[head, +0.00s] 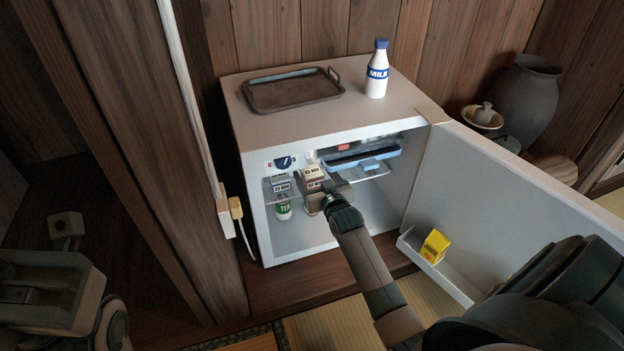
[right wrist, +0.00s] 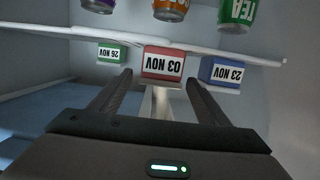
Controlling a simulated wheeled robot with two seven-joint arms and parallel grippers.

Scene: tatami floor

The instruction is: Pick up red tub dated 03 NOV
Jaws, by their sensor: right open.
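The red tub dated 03 NOV (right wrist: 163,64) stands on a fridge shelf (right wrist: 200,51), upside down in the right wrist view. It also shows in the head view (head: 314,184), partly covered by my right gripper. A green tub dated 26 NOV (right wrist: 110,53) and a blue tub dated 23 NOV (right wrist: 221,73) stand on either side of it. My right gripper (right wrist: 159,77) is open and empty. Its fingers point at the red tub, one toward each side; contact cannot be seen. My left gripper (head: 66,228) is at the lower left, away from the fridge.
The fridge (head: 240,110) door (head: 490,180) stands open at the right, with a yellow carton (head: 434,246) in its rack. Several cans are below the shelf, including a green TEA can (right wrist: 238,12). A blue tray-like item (head: 362,157) lies right of the tubs. A milk bottle (head: 377,70) and tray (head: 290,92) are on top.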

